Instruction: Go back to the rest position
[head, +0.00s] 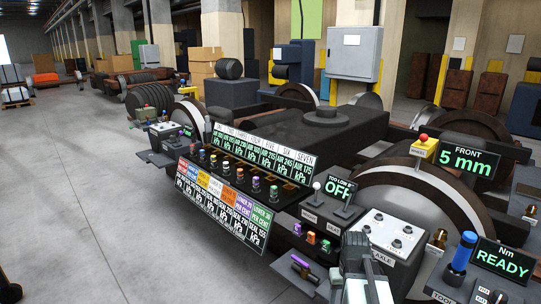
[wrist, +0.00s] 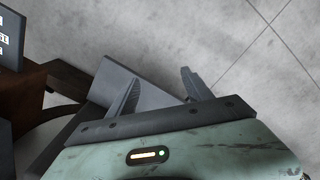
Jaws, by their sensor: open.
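My gripper (wrist: 160,82) is open in the wrist view, its two dark fingers spread apart with nothing between them. Beneath the fingers lie a grey flat plate (wrist: 150,72) and the pale concrete floor (wrist: 225,45); I cannot tell how far below they are. In the head view my pale green arm (head: 366,268) comes up at the bottom, right of centre, in front of the white axle panel. The fingers are not clear in that view.
A long control bench with rows of coloured knobs and pressure displays (head: 258,146) runs beside the railcar bogie. On the right are a white knob box (head: 388,232), a blue-handled tool (head: 462,252) and a READY screen (head: 502,262). Open floor (head: 90,190) lies left.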

